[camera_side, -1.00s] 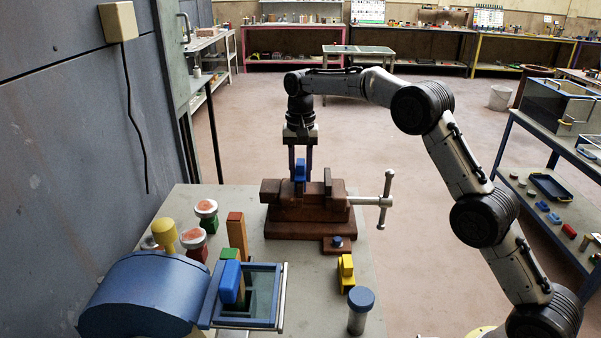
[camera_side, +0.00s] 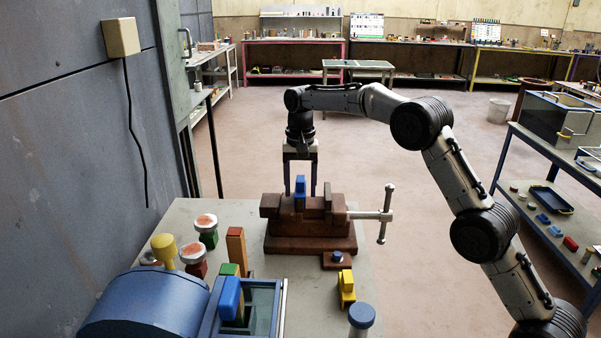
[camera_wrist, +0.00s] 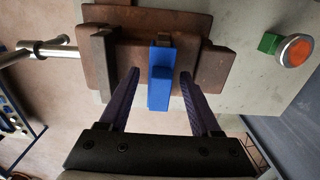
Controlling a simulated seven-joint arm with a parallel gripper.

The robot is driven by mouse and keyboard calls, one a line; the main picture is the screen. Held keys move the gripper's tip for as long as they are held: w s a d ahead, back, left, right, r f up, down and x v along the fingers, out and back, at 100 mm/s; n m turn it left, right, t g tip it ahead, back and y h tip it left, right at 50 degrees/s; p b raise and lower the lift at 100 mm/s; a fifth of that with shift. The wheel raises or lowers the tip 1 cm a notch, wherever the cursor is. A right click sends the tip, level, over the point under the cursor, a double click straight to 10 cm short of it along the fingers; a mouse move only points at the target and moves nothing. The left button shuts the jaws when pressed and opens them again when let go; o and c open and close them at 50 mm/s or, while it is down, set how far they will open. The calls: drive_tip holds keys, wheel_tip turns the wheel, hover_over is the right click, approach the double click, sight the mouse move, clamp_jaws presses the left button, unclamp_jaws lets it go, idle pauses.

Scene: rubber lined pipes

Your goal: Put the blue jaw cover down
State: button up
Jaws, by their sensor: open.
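The blue jaw cover (camera_side: 300,187) stands upright at the brown vise (camera_side: 310,235), at the jaws near the middle of its top. The wrist view shows the cover (camera_wrist: 160,76) from above, seated against the vise's rusty jaw. My gripper (camera_side: 300,182) is open, with one finger on each side of the cover. In the wrist view both fingers of my gripper (camera_wrist: 159,80) stand clear of the cover, with a visible gap on each side. The cover's lower part is hidden by the vise in the side view.
The vise's screw handle (camera_side: 387,213) sticks out to the right. Yellow block (camera_side: 347,287) and blue-capped jar (camera_side: 361,319) stand in front. Left are stamps, including a green one (camera_side: 207,231), a wooden post (camera_side: 236,250) and a blue machine (camera_side: 150,305).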

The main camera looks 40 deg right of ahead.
sight(300, 178)
wheel_tip(300, 178, up, 11)
drive_tip(key=shift+w+f, duration=0.1)
drive_tip(key=shift+f, duration=0.05)
drive_tip(key=shift+r, duration=0.55)
drive_tip(key=shift+r, duration=0.1)
drive_tip(key=s+a+r+n+t, duration=0.15)
drive_tip(key=s+r, duration=0.25)
drive_tip(key=s, duration=0.5)
drive_tip(key=s+a+r+n+t, duration=0.1)
drive_tip(key=s+r+n+t, duration=0.2)
drive_tip(key=s, duration=0.7)
drive_tip(key=s+f+n, duration=0.1)
drive_tip(key=s+f, duration=0.3)
drive_tip(key=s, duration=0.3)
drive_tip(key=s+f+n, duration=0.2)
drive_tip(key=s+f, duration=0.2)
drive_tip(key=s, duration=0.3)
drive_tip(key=s+f+n+t, duration=0.1)
drive_tip(key=s+f, duration=0.3)
drive_tip(key=s, duration=0.3)
drive_tip(key=shift+a, duration=0.25)
